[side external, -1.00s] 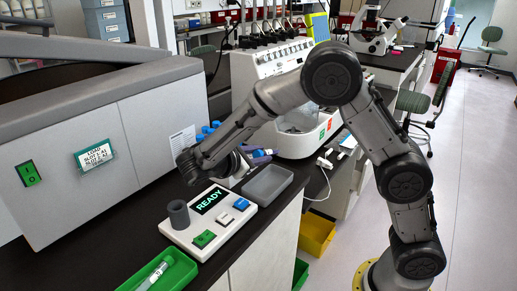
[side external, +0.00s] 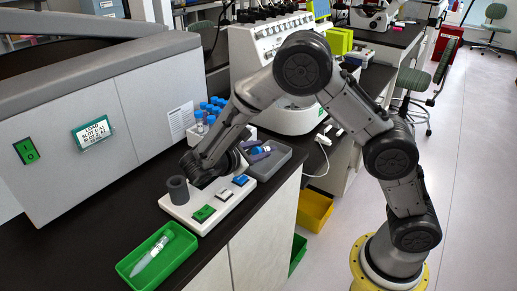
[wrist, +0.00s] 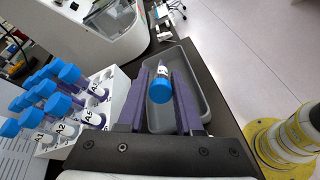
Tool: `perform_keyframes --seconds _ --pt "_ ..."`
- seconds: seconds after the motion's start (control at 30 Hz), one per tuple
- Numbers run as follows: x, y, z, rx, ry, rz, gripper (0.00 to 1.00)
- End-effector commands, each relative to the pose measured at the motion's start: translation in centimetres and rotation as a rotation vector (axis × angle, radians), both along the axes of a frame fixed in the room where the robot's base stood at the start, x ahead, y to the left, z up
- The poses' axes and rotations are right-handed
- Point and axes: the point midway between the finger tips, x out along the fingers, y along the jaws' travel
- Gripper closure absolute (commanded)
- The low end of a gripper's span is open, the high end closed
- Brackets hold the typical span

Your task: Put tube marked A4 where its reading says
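My gripper (wrist: 160,98) is over the grey tray (wrist: 206,112), its purple fingers on either side of a blue-capped tube (wrist: 160,87). Gaps show between the fingers and the tube, so the gripper looks open. The tube's label is too small to read. In the side view, the fingers (side external: 259,152) are inside the grey tray (side external: 279,168). The white reader (side external: 196,221) has a dark round socket (side external: 178,189) and coloured buttons; my arm hides its display. Blue-capped tubes marked A2 (wrist: 62,129), A3 (wrist: 94,117) and A5 (wrist: 97,90) stand in the white rack (wrist: 118,88).
A green tray (side external: 124,268) at the front holds a pale tube (side external: 152,253). The large grey machine (side external: 70,175) at left has a load sign (side external: 94,133) and a green switch (side external: 26,151). A white instrument (side external: 265,60) stands behind the tray. The counter's right edge is close.

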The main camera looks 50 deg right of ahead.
Motion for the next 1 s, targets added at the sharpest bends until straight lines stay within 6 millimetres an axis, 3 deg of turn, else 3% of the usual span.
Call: perform_keyframes --seconds 0.03,0.13,0.57,1.0 --pt "0.0 0.0 0.0 0.0 0.0 0.0 0.54" --pt "0.0 0.0 0.0 0.0 0.0 0.0 0.36" --pt "0.0 0.8 0.3 -0.001 -0.002 0.001 0.36" --pt "0.1 9.0 3.5 0.001 -0.002 0.003 0.36"
